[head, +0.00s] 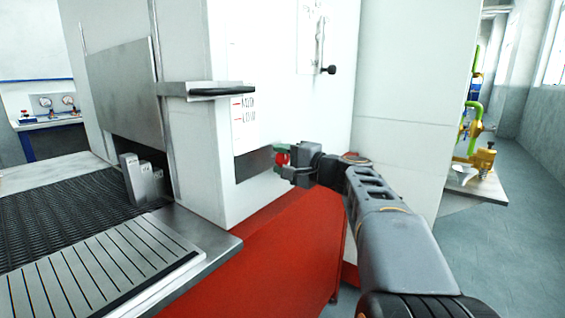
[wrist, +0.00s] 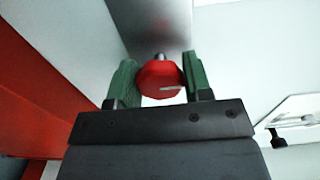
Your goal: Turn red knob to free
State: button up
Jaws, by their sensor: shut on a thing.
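The red knob (wrist: 160,76) sits between the two green fingers of my gripper (wrist: 158,84) in the wrist view. It has a short pale mark on its face and a grey shaft behind it. My gripper is shut on it, with one finger on each side. In the head view the knob (head: 282,159) shows small and red at the front of my gripper (head: 283,157), by the grey plate (head: 254,163) on the white machine. The fingers partly hide the knob there.
The white machine cabinet (head: 262,60) stands above a red base (head: 285,245). A black knob (head: 329,69) juts out higher up. A steel ledge (head: 205,89) and the dark mesh belt (head: 60,215) lie left. Floor (head: 500,240) is free at right.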

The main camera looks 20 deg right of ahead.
jog(key=o, duration=0.9)
jog(key=v, duration=1.3)
jog(key=shift+s+d+p, duration=0.2)
jog(key=shift+s+p, duration=0.15)
jog(key=shift+p, duration=0.05)
